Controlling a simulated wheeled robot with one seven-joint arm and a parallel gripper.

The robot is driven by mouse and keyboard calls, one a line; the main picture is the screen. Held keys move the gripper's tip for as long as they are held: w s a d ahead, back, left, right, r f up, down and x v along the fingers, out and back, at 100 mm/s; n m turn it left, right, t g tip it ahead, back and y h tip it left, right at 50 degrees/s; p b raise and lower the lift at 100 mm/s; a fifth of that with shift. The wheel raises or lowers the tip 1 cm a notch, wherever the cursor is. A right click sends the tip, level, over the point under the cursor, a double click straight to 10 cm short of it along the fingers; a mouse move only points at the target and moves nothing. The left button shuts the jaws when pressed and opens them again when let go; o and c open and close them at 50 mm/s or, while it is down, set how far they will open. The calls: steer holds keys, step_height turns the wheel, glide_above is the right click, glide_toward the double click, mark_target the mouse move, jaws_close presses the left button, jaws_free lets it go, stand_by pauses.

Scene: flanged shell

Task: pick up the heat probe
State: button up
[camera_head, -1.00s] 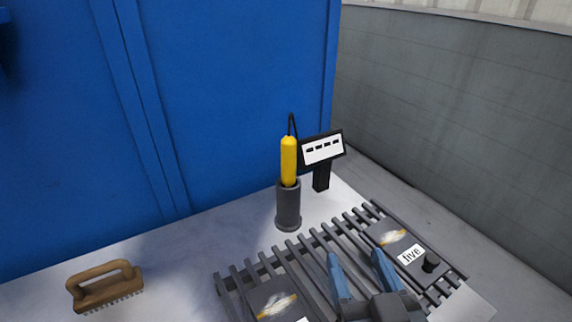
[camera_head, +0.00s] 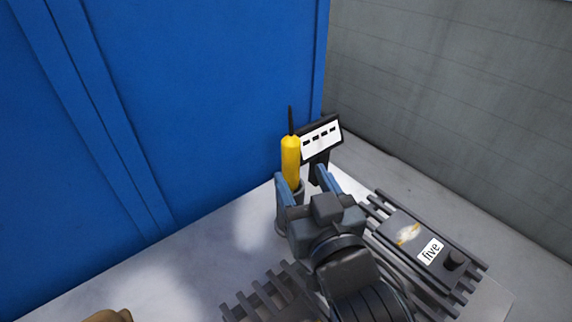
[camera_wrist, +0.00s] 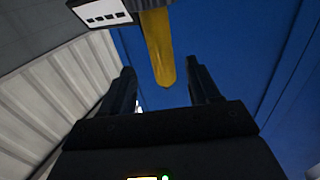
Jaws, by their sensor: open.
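The heat probe (camera_head: 290,158) has a yellow handle and stands upright in a dark grey holder (camera_head: 281,225), with a black cord or tip rising from its top. My gripper (camera_head: 304,178) is open, its blue fingers reaching toward the probe and holder from the front right. In the wrist view, the yellow handle (camera_wrist: 158,50) shows beyond and between the two fingers of my gripper (camera_wrist: 162,85). The lower part of the holder is partly hidden behind my gripper. I cannot tell whether any finger touches the probe.
A black display (camera_head: 320,137) with a white panel stands right behind the probe. A brown brush handle (camera_head: 108,315) is at lower left. A blue wall (camera_head: 200,90) rises behind.

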mark_target(293, 166)
steer(key=w, duration=0.3)
steer(key=w+a+p, duration=0.1)
steer(key=w, duration=0.2)
steer(key=shift+a+f, duration=0.15)
steer(key=shift+a, duration=0.05)
steer(key=shift+s, duration=0.1)
steer(key=c, duration=1.1)
